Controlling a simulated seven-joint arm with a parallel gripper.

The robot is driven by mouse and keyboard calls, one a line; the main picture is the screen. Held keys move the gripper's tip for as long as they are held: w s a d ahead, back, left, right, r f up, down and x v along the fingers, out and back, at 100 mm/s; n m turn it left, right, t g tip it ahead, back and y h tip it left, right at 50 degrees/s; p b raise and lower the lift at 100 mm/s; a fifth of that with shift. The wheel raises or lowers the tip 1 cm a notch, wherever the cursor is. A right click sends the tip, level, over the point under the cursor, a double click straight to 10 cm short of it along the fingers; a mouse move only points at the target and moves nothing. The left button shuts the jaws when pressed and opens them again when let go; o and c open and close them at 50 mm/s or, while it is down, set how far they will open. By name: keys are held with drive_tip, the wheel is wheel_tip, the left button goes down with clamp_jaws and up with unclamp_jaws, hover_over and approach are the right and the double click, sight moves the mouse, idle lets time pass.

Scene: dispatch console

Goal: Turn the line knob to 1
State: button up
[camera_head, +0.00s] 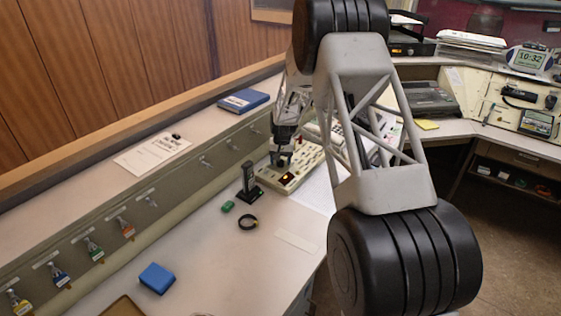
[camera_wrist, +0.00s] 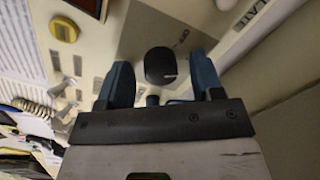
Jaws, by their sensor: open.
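The line knob looks to be the dark round knob (camera_wrist: 161,66) on the cream console panel in the wrist view. It sits between the two blue fingers of my gripper (camera_wrist: 162,82), with a gap on each side. My gripper is open. The word "OFF" shows on the panel beside the knob; a mark for 1 cannot be made out. In the head view the cream console (camera_head: 291,178) stands on the desk, and my gripper (camera_head: 281,163) is low over its left end, hiding the knob.
A yellow button (camera_wrist: 65,29) is on the panel. A blue box (camera_head: 156,278) lies on the front desk. A raised ledge with hanging keys runs along the left.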

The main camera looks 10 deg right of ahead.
sight(282, 161)
drive_tip(key=shift+d+r, duration=0.2)
drive_tip(key=shift+r, duration=3.6)
drive_tip(key=shift+s+r, duration=0.25)
drive_tip(key=shift+r, duration=0.15)
drive_tip(key=s+d+r+t, duration=0.1)
drive_tip(key=s+r, duration=1)
drive_tip(key=s, duration=0.3)
drive_tip(key=s+r, duration=1.2)
drive_tip(key=s, duration=0.2)
drive_tip(key=s+n+t, duration=0.1)
drive_tip(key=s, duration=3.2)
drive_tip(key=shift+s+d+r+n+t+h, duration=0.3)
drive_tip(key=shift+s+d+r+h, duration=0.05)
drive_tip(key=shift+d+r+h, duration=0.1)
